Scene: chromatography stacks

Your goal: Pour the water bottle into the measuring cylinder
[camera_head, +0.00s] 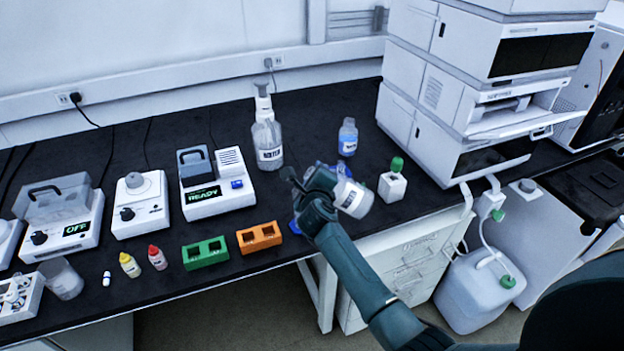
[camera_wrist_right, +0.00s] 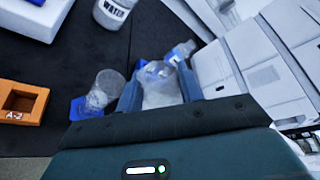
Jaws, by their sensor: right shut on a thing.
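My right gripper (camera_head: 318,182) is shut on a clear bottle with a white label (camera_head: 353,198), held tilted above the bench; its lettering is too small to read. In the right wrist view the bottle (camera_wrist_right: 160,86) sits between the fingers of my right gripper (camera_wrist_right: 158,92). The measuring cylinder (camera_wrist_right: 104,88) is clear with a blue base and stands just left of the bottle there, with a gap between them. In the head view only its blue base (camera_head: 296,227) shows, beside my gripper; the rest is hidden. I cannot tell whether any liquid is flowing. My left gripper is not in view.
A wash bottle labelled WATER (camera_head: 268,138) stands behind. A blue-liquid bottle (camera_head: 347,137) and a green-capped bottle (camera_head: 392,181) stand right of it, near the stacked instruments (camera_head: 455,95). Orange (camera_head: 259,238) and green (camera_head: 205,253) racks are left of the cylinder.

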